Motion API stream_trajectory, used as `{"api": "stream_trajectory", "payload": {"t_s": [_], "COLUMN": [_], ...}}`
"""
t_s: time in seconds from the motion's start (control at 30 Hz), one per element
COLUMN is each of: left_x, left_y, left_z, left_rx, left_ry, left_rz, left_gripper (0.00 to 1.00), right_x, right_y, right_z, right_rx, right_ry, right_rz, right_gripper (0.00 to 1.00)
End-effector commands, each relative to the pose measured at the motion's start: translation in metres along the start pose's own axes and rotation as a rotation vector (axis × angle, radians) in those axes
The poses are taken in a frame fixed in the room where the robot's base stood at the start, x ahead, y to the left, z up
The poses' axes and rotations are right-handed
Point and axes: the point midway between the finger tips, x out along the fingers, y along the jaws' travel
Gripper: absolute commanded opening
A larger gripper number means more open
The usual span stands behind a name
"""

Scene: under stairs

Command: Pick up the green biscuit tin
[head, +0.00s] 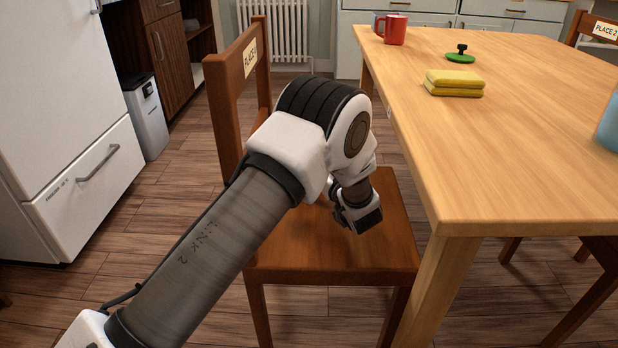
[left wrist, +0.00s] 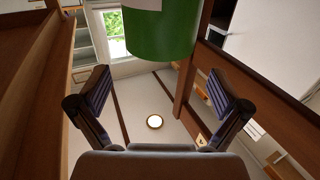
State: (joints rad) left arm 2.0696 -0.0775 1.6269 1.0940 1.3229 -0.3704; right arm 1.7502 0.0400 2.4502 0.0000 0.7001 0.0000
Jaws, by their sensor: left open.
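The green tin (left wrist: 160,35), with a pale band, shows at the top edge of the left wrist view and is partly cut off. In the head view I cannot see it; my left arm covers much of the chair seat. My left gripper (left wrist: 158,88) is open, its fingers apart with nothing between them. The tin lies past the fingertips in that picture, and no contact shows. In the head view the same gripper (head: 359,213) points down over the chair seat, its fingers hardly visible. My right gripper is not in view.
A wooden chair (head: 395,248) stands beside the table (head: 525,160). On the table are a red mug (head: 395,31), a green disc with a black knob (head: 460,57), folded yellow cloths (head: 454,83) and a blue object (head: 608,125).

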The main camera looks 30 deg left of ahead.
Motion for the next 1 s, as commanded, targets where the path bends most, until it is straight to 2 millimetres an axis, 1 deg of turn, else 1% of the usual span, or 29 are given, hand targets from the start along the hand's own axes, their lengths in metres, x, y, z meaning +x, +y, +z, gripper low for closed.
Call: {"api": "stream_trajectory", "payload": {"t_s": [0.03,0.07,0.1,0.17,0.27,0.4,0.5,0.73,0.77,0.8,0.87,0.9,0.93,1.0], "left_x": [0.0,0.001,0.009,0.016,0.031,0.06,0.073,0.075,0.075,0.075,0.075,0.075,0.075,0.075], "left_y": [0.0,0.0,0.0,0.0,-0.001,-0.001,-0.001,0.0,0.0,0.0,0.0,0.0,0.0,0.0], "left_z": [0.017,0.02,0.015,0.015,0.017,0.017,0.015,0.012,0.012,0.012,0.012,0.012,0.012,0.012], "left_rx": [0.001,0.0,-0.005,-0.003,-0.003,-0.004,-0.002,0.001,0.001,0.001,0.001,0.001,0.001,0.0], "left_ry": [0.0,0.0,0.001,0.0,0.0,0.0,0.0,0.0,0.0,0.0,0.0,0.0,0.0,0.001], "left_rz": [0.0,0.0,-0.003,-0.001,-0.003,-0.002,-0.001,0.002,0.002,0.002,0.001,0.002,0.002,0.002], "left_gripper": [1.0,1.0,1.0,1.0,1.0,1.0,1.0,1.0,0.93,0.79,0.57,0.43,0.33,0.32], "right_x": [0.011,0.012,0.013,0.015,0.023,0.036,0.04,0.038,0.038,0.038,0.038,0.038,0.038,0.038], "right_y": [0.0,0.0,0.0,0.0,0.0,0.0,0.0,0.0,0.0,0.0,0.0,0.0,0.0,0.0], "right_z": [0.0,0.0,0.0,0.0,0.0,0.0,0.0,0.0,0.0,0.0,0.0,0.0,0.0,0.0], "right_rx": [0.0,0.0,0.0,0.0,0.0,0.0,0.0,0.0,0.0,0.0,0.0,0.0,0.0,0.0], "right_ry": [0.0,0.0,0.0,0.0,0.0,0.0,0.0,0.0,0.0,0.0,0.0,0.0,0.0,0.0], "right_rz": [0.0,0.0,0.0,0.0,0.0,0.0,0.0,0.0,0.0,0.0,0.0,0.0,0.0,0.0], "right_gripper": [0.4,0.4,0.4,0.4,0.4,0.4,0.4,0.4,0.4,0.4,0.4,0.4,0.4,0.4]}}
